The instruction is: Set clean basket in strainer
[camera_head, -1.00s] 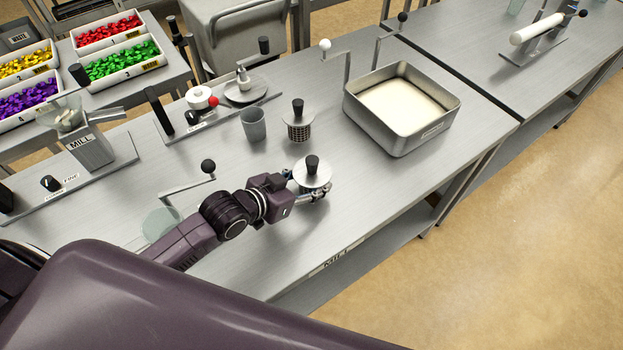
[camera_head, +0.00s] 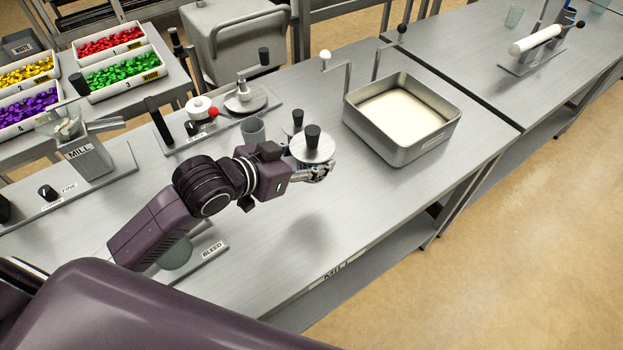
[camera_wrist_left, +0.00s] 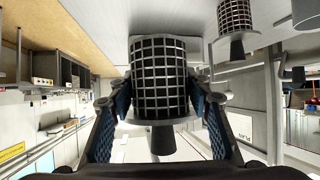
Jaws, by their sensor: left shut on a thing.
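My left gripper (camera_head: 314,172) is shut on a metal mesh basket with a round flat lid and black knob (camera_head: 312,148). It holds the basket upright above the bench, where a shadow falls. In the left wrist view the dark grid of the held basket (camera_wrist_left: 158,75) sits between the blue finger pads. A second similar basket, with a black knob (camera_head: 298,117), stands behind it, mostly hidden; it also shows in the wrist view (camera_wrist_left: 235,17). I cannot tell from the frames which fixture is the strainer. My right gripper is not in view.
A deep metal tray (camera_head: 395,145) with pale contents stands to the right of the held basket. A grey cup (camera_head: 253,130) stands behind my wrist. A plate labelled BLEED (camera_head: 212,248) and a translucent round part (camera_head: 176,257) lie below my arm.

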